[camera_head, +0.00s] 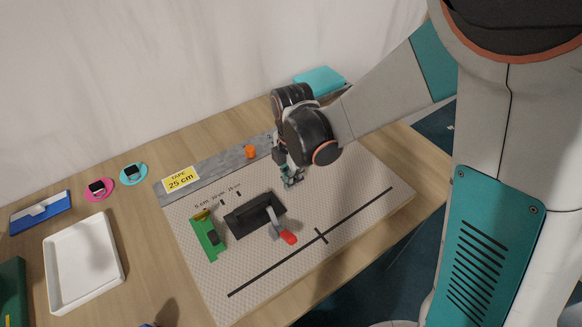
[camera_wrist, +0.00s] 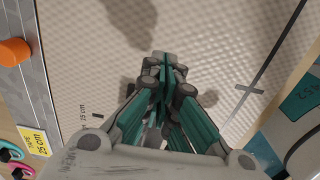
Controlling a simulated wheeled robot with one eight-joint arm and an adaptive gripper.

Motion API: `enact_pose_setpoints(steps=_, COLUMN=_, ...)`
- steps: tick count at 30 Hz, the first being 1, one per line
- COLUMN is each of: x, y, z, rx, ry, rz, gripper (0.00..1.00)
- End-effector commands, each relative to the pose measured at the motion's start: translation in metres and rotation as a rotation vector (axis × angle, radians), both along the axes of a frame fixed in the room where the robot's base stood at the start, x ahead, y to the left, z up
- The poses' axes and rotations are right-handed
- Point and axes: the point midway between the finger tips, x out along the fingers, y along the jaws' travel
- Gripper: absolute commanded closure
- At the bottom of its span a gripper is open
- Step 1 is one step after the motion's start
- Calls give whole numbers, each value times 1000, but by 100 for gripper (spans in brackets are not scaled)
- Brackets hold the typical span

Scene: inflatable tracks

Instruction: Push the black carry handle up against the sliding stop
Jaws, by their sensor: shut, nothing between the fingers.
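A black piece (camera_head: 254,213), seemingly the carry handle, lies on the pale dotted mat (camera_head: 345,190) in the head view. A grey lever with a red tip (camera_head: 288,238) sits at its right side; I cannot tell whether they are joined. A green block (camera_head: 208,238) with a dark knob stands to the left of the black piece, apart from it; it may be the sliding stop. My gripper (camera_head: 291,182) is shut and empty, above the mat behind and to the right of the black piece. The wrist view also shows my gripper (camera_wrist: 163,70); the black piece is not clear there.
A grey strip with a yellow tape label (camera_head: 180,179) and an orange block (camera_head: 250,152) runs along the mat's back edge. A white tray (camera_head: 84,262), blue box (camera_head: 40,211) and pink and teal discs are at left. The mat's right part is clear.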

Motion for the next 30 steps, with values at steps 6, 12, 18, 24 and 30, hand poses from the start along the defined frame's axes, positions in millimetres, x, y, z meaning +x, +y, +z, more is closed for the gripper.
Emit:
enact_pose_setpoints(steps=6, x=-8, y=13, z=-27, rx=1, ry=1, rz=3, gripper=100)
enact_pose_setpoints(steps=12, x=-18, y=30, z=-25, rx=1, ry=1, rz=2, gripper=100)
enact_pose_setpoints(steps=18, x=-21, y=34, z=-25, rx=1, ry=1, rz=-1, gripper=100)
enact_pose_setpoints(steps=24, x=-21, y=34, z=-24, rx=1, ry=1, rz=-1, gripper=100)
enact_pose_setpoints(steps=30, x=-27, y=44, z=-25, rx=1, ry=1, rz=4, gripper=100)
